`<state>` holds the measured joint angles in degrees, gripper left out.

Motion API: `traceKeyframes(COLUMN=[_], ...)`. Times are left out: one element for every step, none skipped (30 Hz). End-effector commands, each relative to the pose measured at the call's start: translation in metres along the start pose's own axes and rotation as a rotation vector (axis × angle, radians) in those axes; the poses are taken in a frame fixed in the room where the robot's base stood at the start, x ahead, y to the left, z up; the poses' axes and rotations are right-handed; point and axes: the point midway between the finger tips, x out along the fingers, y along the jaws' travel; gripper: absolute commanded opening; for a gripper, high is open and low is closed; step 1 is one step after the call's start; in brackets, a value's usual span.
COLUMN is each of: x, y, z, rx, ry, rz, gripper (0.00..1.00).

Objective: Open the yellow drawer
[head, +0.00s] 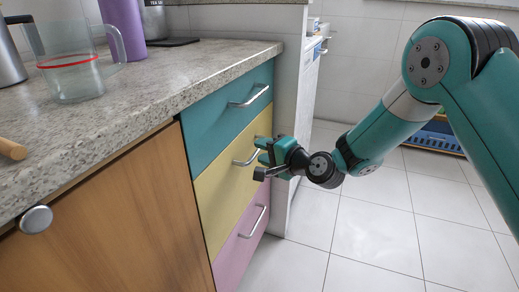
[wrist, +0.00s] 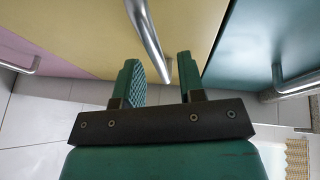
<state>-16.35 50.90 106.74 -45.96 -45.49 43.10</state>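The yellow drawer (head: 228,181) is the middle one of three stacked drawers and its front looks flush with the others. It carries a silver bar handle (head: 244,161). My gripper (head: 261,157) is open at the right part of this handle, facing the drawer front. In the wrist view the yellow front (wrist: 90,35) fills the middle. The handle (wrist: 150,42) runs down to between the two open fingertips (wrist: 160,75), with a gap on each side. I cannot tell how deep the bar sits between the fingers.
A teal drawer (head: 215,115) is above and a pink drawer (head: 233,260) below, each with a bar handle. The counter (head: 150,80) overhangs, bearing a glass jug (head: 75,80) and a purple bottle (head: 125,18).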

Motion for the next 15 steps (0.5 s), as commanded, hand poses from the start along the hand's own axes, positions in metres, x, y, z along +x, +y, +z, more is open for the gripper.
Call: traceKeyframes(x=[0.007, 0.01, 0.014, 0.016, 0.018, 0.02, 0.021, 0.021, 0.022, 0.022, 0.022, 0.022, 0.022, 0.022, 0.022], y=[0.001, 0.001, 0.001, 0.001, 0.001, 0.001, 0.001, 0.001, 0.001, 0.001, 0.0, 0.0, 0.0, 0.0, 0.0], z=[0.001, 0.001, 0.001, 0.001, 0.0, 0.0, 0.0, 0.0, 0.0, 0.0, 0.0, 0.0, 0.0, 0.0, 0.0], rx=[-0.002, -0.002, -0.001, -0.001, 0.0, 0.0, 0.0, 0.0, 0.001, 0.001, 0.001, 0.001, 0.001, 0.001, 0.001], ry=[-0.002, -0.002, -0.002, -0.002, -0.001, 0.0, -0.001, -0.001, -0.001, 0.0, 0.0, 0.0, 0.0, 0.0, 0.0], rz=[-0.002, -0.001, 0.0, 0.0, 0.001, 0.001, 0.001, 0.001, 0.001, 0.001, 0.001, 0.001, 0.001, 0.001, 0.001], gripper=[0.36, 0.36, 0.36, 0.36, 0.36, 0.36, 0.36, 0.36, 0.36, 0.36, 0.36, 0.36, 0.36, 0.36, 0.36])
